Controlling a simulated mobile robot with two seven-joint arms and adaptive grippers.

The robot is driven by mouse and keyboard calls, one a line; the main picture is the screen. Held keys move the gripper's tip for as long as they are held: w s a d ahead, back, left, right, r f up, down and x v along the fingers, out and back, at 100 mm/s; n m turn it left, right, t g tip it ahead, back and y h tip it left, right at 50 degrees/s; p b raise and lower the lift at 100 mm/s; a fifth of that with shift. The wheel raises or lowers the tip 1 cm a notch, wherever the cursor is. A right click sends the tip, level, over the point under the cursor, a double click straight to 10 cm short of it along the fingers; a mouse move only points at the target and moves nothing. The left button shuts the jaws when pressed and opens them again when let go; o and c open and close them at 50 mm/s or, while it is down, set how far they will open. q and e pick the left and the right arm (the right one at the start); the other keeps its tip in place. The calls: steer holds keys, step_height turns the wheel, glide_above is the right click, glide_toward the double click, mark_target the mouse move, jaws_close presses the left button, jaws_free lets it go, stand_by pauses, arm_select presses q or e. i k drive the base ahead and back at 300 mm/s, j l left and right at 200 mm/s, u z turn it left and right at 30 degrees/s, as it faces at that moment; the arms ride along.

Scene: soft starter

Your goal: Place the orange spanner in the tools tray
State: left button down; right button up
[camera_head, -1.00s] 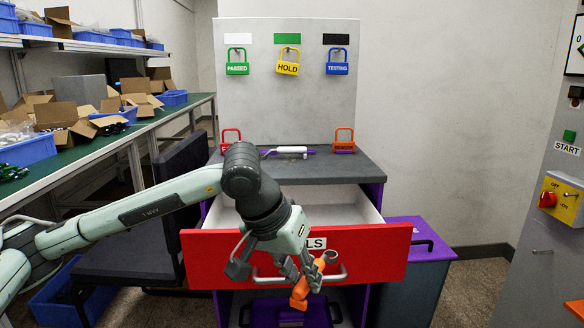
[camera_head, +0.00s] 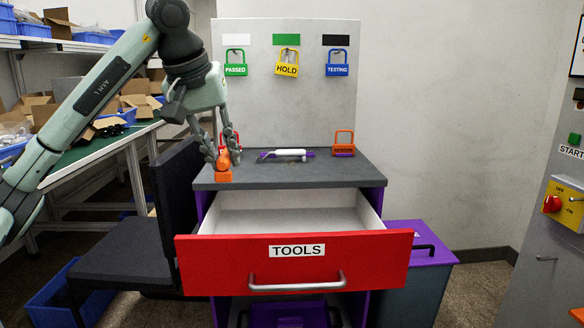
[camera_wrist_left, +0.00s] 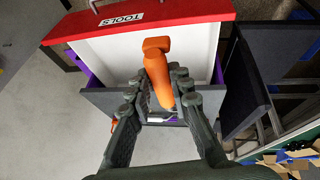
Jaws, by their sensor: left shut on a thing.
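My left gripper (camera_head: 222,155) is shut on the orange spanner (camera_head: 223,174), whose blocky end hangs below the fingers. They are at the left part of the grey worktop, in front of the red padlock; exact height above it is hard to tell. The tools tray is an open drawer (camera_head: 365,260) with a red front, a TOOLS label and a white interior that looks empty. In the left wrist view the spanner (camera_wrist_left: 158,72) lies between the fingertips (camera_wrist_left: 157,92), its blocky end overlapping the drawer's white interior (camera_wrist_left: 205,45). My right gripper is not in view.
The grey worktop (camera_head: 300,174) behind the drawer holds a white-and-purple tool (camera_head: 287,155), an orange padlock (camera_head: 344,144) and a red padlock (camera_head: 236,138). A black chair (camera_head: 120,250) stands left of the cabinet. A purple-lidded bin (camera_head: 405,240) stands right.

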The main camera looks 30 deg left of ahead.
mark_target(309, 236)
steer(key=i+j, duration=0.1)
steer(key=i, duration=0.8)
